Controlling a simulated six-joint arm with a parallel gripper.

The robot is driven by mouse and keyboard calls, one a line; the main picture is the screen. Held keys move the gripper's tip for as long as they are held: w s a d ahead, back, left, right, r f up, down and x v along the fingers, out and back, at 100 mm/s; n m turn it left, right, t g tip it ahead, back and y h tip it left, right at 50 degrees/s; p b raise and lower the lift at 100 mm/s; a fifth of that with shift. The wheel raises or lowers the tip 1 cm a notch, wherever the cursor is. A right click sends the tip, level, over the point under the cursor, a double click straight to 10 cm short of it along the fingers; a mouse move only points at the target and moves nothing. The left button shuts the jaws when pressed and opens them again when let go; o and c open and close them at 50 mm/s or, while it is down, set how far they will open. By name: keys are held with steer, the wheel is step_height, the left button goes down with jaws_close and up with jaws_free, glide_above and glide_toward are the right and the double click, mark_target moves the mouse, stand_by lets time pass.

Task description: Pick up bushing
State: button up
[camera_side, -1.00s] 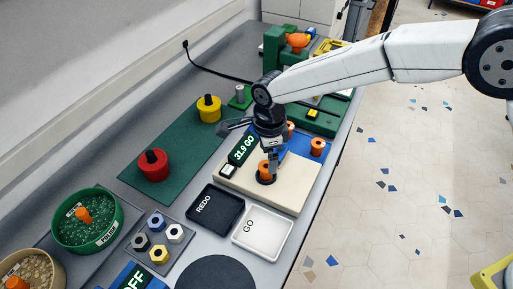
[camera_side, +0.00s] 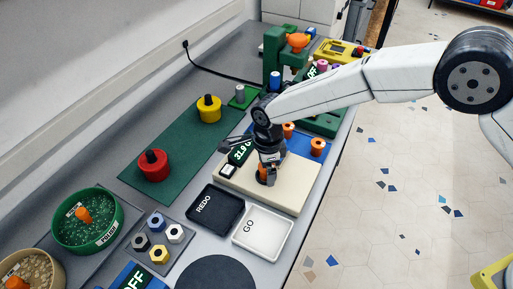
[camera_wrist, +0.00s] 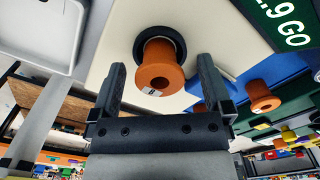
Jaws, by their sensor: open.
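An orange flanged bushing (camera_wrist: 160,68) stands on the round black seat of a cream gauge block (camera_side: 285,192). In the side view the bushing (camera_side: 262,172) is partly hidden by my gripper (camera_side: 267,173). In the wrist view my gripper (camera_wrist: 161,66) is open, with one dark finger on each side of the bushing and a gap showing on both sides. The display by the block (camera_wrist: 287,20) reads GO, with its number partly cut off.
More orange bushings (camera_side: 317,146) stand on a blue block behind. A black REDO tray (camera_side: 215,209) and white GO tray (camera_side: 262,233) lie in front. Red (camera_side: 154,166) and yellow (camera_side: 209,109) knobbed weights stand on a green mat to the left.

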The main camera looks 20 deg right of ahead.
steer(key=c, duration=1.3)
steer(key=shift+r, duration=0.1)
steer(key=shift+r, duration=0.85)
steer(key=shift+s+d+r, duration=1.1)
steer(key=shift+s+r, duration=0.75)
steer(key=shift+s, duration=0.2)
steer(key=shift+s+d+r, duration=1.15)
steer(key=shift+s+r, duration=0.7)
steer(key=shift+s, duration=0.2)
steer(key=shift+s+d+r, duration=1.1)
steer(key=shift+s+r, duration=0.75)
steer(key=shift+s, duration=0.2)
